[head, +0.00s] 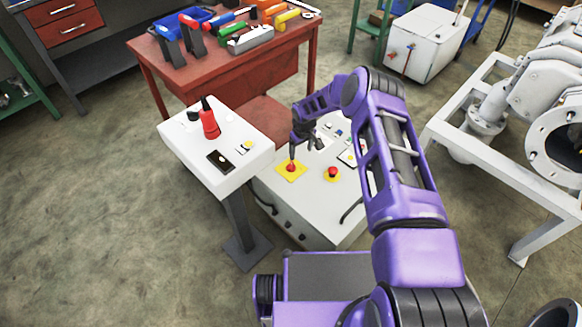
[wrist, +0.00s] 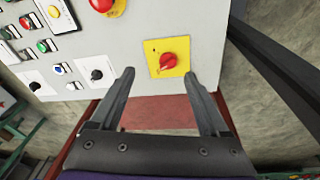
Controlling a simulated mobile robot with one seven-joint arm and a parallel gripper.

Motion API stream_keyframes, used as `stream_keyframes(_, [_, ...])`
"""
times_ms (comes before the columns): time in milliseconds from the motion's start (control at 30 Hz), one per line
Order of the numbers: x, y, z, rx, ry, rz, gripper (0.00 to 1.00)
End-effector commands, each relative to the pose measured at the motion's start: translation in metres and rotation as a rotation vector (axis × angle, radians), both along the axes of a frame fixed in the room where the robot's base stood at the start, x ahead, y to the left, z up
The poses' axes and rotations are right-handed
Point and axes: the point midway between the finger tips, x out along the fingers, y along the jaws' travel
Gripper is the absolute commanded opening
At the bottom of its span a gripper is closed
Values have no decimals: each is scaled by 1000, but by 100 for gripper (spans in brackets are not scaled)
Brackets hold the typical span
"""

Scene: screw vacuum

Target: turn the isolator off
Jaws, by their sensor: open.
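The isolator (head: 291,168) is a red rotary knob on a square yellow plate, near the front-left corner of the light grey control panel (head: 310,205). My gripper (head: 293,157) is just above the knob in the head view. In the wrist view my gripper (wrist: 159,75) is open and empty. Its fingertips frame the yellow plate left and right, with the knob slightly right of their middle. I cannot tell whether a finger touches the knob.
A red mushroom button (head: 333,172) on yellow sits right of the isolator. Black selector knobs (wrist: 97,74) and coloured buttons fill the panel elsewhere. A white pedestal (head: 215,150) with a red handle stands close on the left. A red workbench (head: 230,80) with tools stands behind.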

Motion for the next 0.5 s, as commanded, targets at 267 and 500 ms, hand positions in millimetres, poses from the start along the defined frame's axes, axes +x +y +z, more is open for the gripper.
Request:
stream_keyframes(267, [-4,22,-10,-14,-102,-351,79])
stream_keyframes(500, [-9,40,-12,46,-193,-626,79])
